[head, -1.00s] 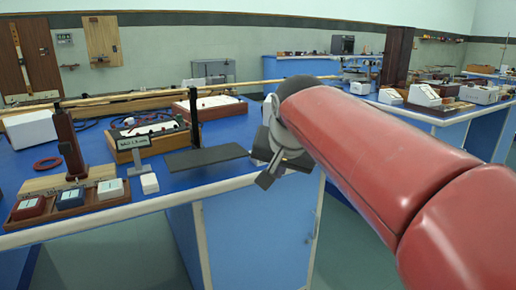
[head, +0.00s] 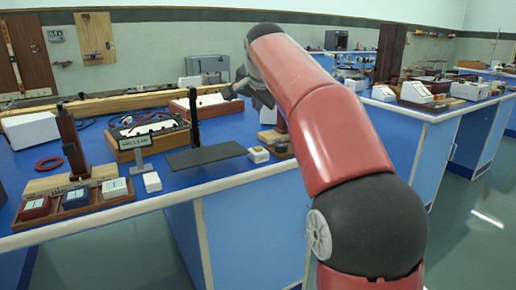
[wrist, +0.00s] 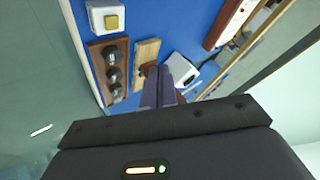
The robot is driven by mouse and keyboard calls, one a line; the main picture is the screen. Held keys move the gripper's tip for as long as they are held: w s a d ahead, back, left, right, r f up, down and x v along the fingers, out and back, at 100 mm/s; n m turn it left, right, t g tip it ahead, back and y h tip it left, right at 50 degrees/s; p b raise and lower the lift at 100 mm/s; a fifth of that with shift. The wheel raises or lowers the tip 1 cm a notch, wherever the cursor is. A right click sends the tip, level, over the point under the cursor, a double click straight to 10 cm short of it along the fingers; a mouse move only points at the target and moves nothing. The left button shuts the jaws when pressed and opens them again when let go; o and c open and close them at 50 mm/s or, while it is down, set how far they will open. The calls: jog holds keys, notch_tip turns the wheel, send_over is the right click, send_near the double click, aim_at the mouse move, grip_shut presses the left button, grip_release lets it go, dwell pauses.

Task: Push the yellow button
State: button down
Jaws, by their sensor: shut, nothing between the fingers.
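A wooden block with black knobs (wrist: 115,70) lies beside the button box. The black plate (head: 205,157) and a dark upright post (head: 195,118) stand to its left. A wooden tray (head: 88,208) holds several small boxes at the bench's left front.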

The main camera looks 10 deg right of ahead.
jog(key=shift+f, duration=0.1)
jog(key=b, duration=0.8)
send_over(258, 152)
notch_tip(258, 152, down, 8)
jog(key=shift+r, duration=0.25)
jog(key=shift+f+b, duration=0.3)
jog(key=shift+f, duration=0.25)
jog(key=shift+f, duration=0.1)
dwell(0.8)
jog(key=shift+f, duration=0.3)
jog(key=shift+f+b, duration=0.5)
jog(key=shift+b, duration=0.05)
dwell(0.5)
jog(key=shift+r, duration=0.15)
jog(key=shift+r+p, duration=0.75)
jog(key=shift+p, duration=0.2)
